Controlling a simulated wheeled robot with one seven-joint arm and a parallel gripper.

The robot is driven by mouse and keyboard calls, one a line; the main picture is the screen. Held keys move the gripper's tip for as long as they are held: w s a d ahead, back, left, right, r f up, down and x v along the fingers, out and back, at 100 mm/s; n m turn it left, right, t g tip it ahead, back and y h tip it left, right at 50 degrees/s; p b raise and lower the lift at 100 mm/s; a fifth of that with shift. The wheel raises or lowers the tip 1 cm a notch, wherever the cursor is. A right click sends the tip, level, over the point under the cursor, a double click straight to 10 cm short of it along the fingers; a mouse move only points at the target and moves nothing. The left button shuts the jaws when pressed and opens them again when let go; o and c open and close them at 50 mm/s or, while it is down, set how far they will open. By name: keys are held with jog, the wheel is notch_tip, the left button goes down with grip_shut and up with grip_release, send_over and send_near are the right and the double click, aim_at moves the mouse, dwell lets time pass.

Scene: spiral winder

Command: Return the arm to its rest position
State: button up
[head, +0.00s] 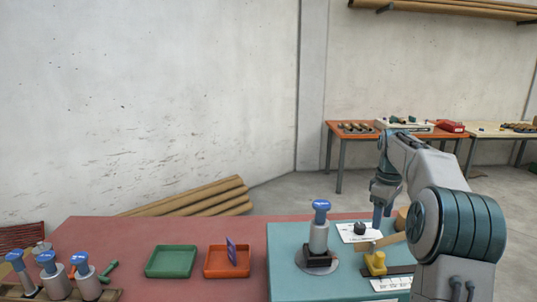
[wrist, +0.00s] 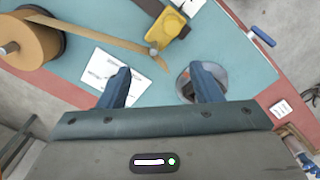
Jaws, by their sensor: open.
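My arm reaches in from the right of the head view, with my gripper (head: 382,216) pointing down over the teal worktop (head: 283,275). In the wrist view my gripper (wrist: 163,86) has its two blue fingers well apart, with nothing between them. A white printed card (wrist: 104,72) lies on the worktop beyond the left finger. A round metal plate (wrist: 218,75) is partly hidden behind the right finger. In the head view a grey cylinder with a blue cap (head: 319,235) stands upright to the left of my gripper.
A yellow block (head: 375,263) sits near a brown strip (head: 390,241), which runs from a roll (wrist: 30,42). A green tray (head: 171,262) and an orange tray (head: 222,274) stand left. Several blue-capped cylinders (head: 52,275) stand at far left. Benches are at the back right.

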jog(key=s+a+r+m+t, duration=0.1)
jog(key=s+a+r+m, duration=0.25)
jog(key=s+a, duration=1)
jog(key=s+a+f+m+t, duration=0.1)
jog(key=s+f, duration=0.3)
jog(key=s, duration=0.6)
jog(key=s+a+f+m+t, duration=0.1)
jog(key=s+f+m, duration=0.3)
jog(key=s, duration=0.6)
jog(key=shift+a, duration=0.7)
jog(key=c, duration=0.5)
jog(key=shift+s+d+m, duration=0.1)
jog(key=shift+d+m, duration=0.1)
jog(key=shift+m, duration=0.05)
